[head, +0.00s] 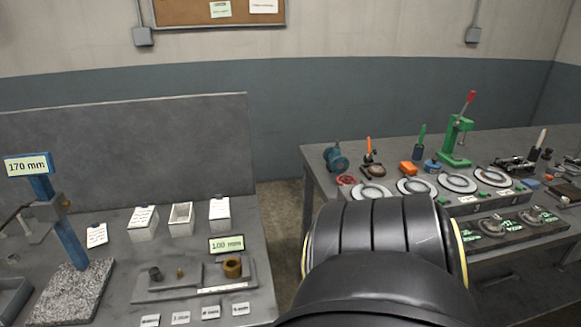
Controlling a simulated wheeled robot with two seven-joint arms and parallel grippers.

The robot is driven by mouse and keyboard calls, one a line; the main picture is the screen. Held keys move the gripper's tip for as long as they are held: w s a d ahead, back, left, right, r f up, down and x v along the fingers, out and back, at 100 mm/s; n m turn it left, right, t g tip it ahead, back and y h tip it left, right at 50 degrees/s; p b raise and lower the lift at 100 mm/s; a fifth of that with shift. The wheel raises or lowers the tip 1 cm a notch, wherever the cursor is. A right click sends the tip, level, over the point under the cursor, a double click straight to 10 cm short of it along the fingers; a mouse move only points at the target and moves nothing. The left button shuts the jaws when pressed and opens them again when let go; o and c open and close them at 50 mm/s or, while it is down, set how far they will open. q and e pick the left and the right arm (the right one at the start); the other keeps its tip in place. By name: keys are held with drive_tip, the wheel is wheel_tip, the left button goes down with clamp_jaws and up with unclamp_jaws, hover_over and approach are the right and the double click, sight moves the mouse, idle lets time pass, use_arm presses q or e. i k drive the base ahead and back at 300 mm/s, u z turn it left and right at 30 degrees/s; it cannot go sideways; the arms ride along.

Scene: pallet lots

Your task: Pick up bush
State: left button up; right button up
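A bronze-coloured ring, which looks like a bush (232,267), sits on the right part of a low grey stepped block (165,294) on the left table. A small dark cylinder (155,274) and a tiny brass piece (180,272) stand on the block's lower left part. I cannot tell for certain which of these is the task's bush. A sign reading 100 mm (226,244) stands just behind the ring. Neither of my grippers is in view; only a large black arm link of mine shows at the lower middle.
A blue post on a granite base (75,292) with a 170 mm sign stands at left. White bins (181,219) stand behind the block, and label cards (181,318) lie in front. The right table (320,160) holds round dishes, tools and a green press (455,140). A floor gap separates the tables.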

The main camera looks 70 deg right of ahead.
sight(232, 269)
drive_tip(key=k, duration=0.65)
drive_tip(key=z, duration=1.55)
drive_tip(key=i, duration=0.35)
drive_tip(key=u, duration=0.1)
